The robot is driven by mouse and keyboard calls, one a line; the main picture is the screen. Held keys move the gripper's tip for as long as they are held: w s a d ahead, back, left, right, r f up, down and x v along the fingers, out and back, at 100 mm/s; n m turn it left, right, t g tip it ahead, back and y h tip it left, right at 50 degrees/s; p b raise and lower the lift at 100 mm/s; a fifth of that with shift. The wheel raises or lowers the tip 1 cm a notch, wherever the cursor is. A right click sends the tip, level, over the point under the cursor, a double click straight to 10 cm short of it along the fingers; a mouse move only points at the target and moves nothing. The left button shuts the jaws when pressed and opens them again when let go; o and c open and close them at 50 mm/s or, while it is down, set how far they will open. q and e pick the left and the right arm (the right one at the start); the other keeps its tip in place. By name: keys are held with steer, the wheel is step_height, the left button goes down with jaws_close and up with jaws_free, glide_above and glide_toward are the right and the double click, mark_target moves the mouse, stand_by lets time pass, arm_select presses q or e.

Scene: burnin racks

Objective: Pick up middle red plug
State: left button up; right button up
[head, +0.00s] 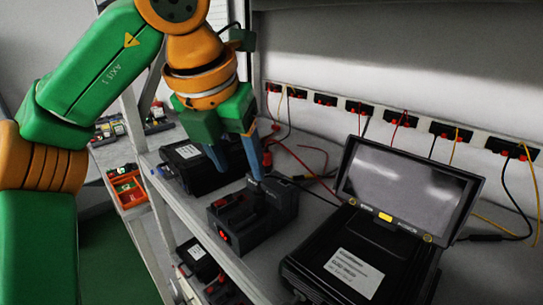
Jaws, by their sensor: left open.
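My left gripper (240,172) comes down from the upper left with its two blue fingers apart. It is above the rack shelf, over the gap between a black box with a white label and a black device. A small red plug (267,159) shows just right of the right finger; I cannot tell whether they touch. More red plugs sit in the black sockets along the back wall strip, one pair near the middle (361,108). Which plug is the middle one is not clear. My right gripper is not in view.
The labelled black box (190,153) and the black device (240,225) stand under and in front of my left gripper. A black case (345,278) with a raised screen (405,187) fills the right. Red, yellow and black cables hang behind. An orange bin (131,198) is at left.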

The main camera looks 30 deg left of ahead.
mark_target(265, 153)
arm_select(q)
steer(key=w+p, duration=0.1)
steer(key=w, duration=0.2)
steer(key=w+p, duration=0.1)
steer(key=w, duration=0.2)
steer(key=w+a+p, duration=0.1)
steer(key=w, duration=0.2)
steer(key=shift+w+f, duration=0.1)
steer(key=shift+w, duration=0.05)
steer(key=x, duration=0.4)
steer(key=shift+s+f, duration=0.25)
steer(key=shift+f, duration=0.05)
steer(key=shift+w+f, duration=0.2)
steer(key=shift+w, duration=0.05)
steer(key=shift+s, duration=0.1)
jaws_close()
